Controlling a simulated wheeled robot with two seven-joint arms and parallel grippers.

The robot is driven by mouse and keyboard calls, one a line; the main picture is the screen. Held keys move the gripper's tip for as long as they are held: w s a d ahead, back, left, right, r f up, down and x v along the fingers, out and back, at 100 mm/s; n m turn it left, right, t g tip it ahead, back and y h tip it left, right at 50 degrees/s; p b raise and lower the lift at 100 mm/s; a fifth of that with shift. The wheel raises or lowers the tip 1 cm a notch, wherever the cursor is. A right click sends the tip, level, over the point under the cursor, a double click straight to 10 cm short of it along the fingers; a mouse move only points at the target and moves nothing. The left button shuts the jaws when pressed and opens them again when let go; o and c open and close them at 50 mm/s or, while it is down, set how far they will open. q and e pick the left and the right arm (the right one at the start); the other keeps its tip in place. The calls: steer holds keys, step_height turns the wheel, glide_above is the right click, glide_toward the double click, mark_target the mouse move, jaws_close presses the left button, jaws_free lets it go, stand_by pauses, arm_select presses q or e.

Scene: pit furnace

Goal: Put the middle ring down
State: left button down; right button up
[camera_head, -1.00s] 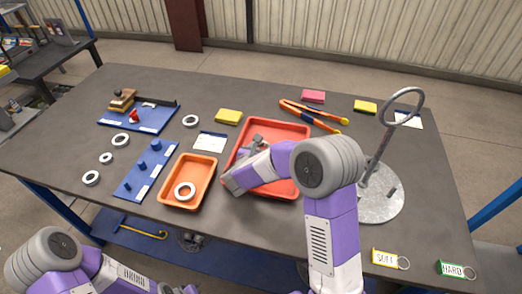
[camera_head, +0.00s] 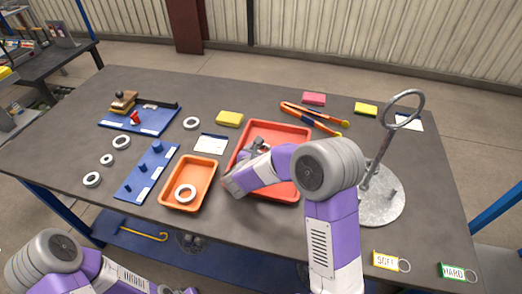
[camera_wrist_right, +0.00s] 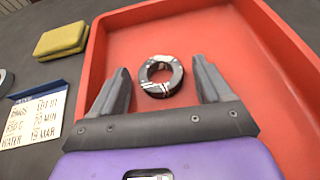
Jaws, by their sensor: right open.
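A dark grey ring with whitish patches (camera_wrist_right: 161,76) lies flat on the floor of the red tray (camera_wrist_right: 282,35). My right gripper (camera_wrist_right: 160,68) is open, with one finger on each side of the ring and a gap to both. In the head view my right gripper (camera_head: 258,147) is over the red tray (camera_head: 272,126) and hides the ring there. Another ring (camera_head: 185,194) lies in the orange tray (camera_head: 166,203). I cannot tell by name which is the middle ring. Only part of my left arm shows at lower left; its jaws are not clear.
Several rings lie on the table (camera_head: 230,92) at left, near a blue peg board (camera_head: 137,181). A yellow block (camera_head: 229,118) and a printed card (camera_head: 210,143) are beside the red tray. Orange tongs (camera_head: 308,116) lie behind it. A metal ring stand (camera_head: 372,165) stands to the right.

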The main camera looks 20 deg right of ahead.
steer(key=p+v, duration=0.1)
steer(key=v, duration=0.5)
steer(key=p+v, duration=0.1)
steer(key=v, duration=0.4)
steer(key=shift+s+a+r, duration=0.2)
steer(key=shift+r, duration=0.2)
steer(key=shift+s, duration=0.15)
steer(key=shift+a, duration=0.1)
